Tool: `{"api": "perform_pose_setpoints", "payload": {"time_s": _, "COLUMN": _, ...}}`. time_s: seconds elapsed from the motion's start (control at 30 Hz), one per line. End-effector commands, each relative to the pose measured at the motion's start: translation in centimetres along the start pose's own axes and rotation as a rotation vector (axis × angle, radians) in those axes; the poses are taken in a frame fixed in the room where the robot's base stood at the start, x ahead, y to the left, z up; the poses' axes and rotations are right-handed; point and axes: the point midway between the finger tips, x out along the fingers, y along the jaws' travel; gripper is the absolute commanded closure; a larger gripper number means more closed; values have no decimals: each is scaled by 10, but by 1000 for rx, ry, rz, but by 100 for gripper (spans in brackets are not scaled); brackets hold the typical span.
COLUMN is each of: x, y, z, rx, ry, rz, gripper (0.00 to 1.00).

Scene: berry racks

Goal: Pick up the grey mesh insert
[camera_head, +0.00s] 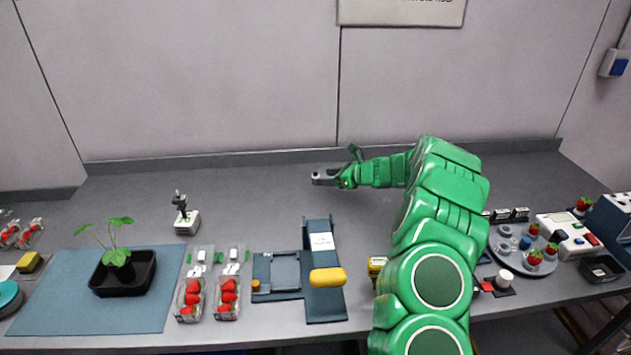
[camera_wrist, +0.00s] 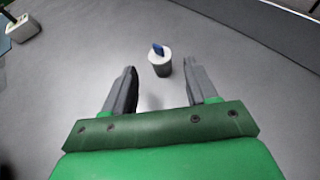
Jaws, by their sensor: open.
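My gripper (camera_head: 325,177) is open and empty, reaching left above the bare back part of the bench. In the wrist view its two dark fingers (camera_wrist: 158,92) stand wide apart. A small pale grey cup-shaped piece with a blue tab on top (camera_wrist: 160,63) stands on the bench just beyond the fingertips, between their lines, untouched. Its surface is too small to tell whether it is mesh, and I cannot make it out clearly in the head view. No other thing is clearly a grey mesh insert.
A white-based device (camera_head: 187,222) stands to the left and shows in the wrist view (camera_wrist: 22,30). Strawberry punnets (camera_head: 193,298), a blue-grey fixture (camera_head: 325,304) and a potted plant tray (camera_head: 123,275) line the front. A round plate (camera_head: 523,262) is right. The back of the bench is mostly clear.

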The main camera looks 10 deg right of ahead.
Motion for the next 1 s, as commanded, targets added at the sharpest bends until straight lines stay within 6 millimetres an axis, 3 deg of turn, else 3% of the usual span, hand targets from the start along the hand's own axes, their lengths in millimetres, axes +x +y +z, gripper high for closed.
{"api": "perform_pose_setpoints", "payload": {"time_s": 0.3, "x": 37, "y": 0, "z": -3, "rx": -2, "ry": 0, "rz": 1, "gripper": 43}}
{"api": "perform_pose_setpoints", "payload": {"time_s": 0.6, "x": 42, "y": 0, "z": -3, "rx": 0, "ry": -1, "rz": 0, "gripper": 44}}
{"api": "perform_pose_setpoints", "payload": {"time_s": 0.9, "x": 42, "y": 0, "z": -3, "rx": 0, "ry": -1, "rz": 0, "gripper": 90}}
{"api": "perform_pose_setpoints", "payload": {"time_s": 1.0, "x": 42, "y": 0, "z": -3, "rx": 0, "ry": -1, "rz": 0, "gripper": 100}}
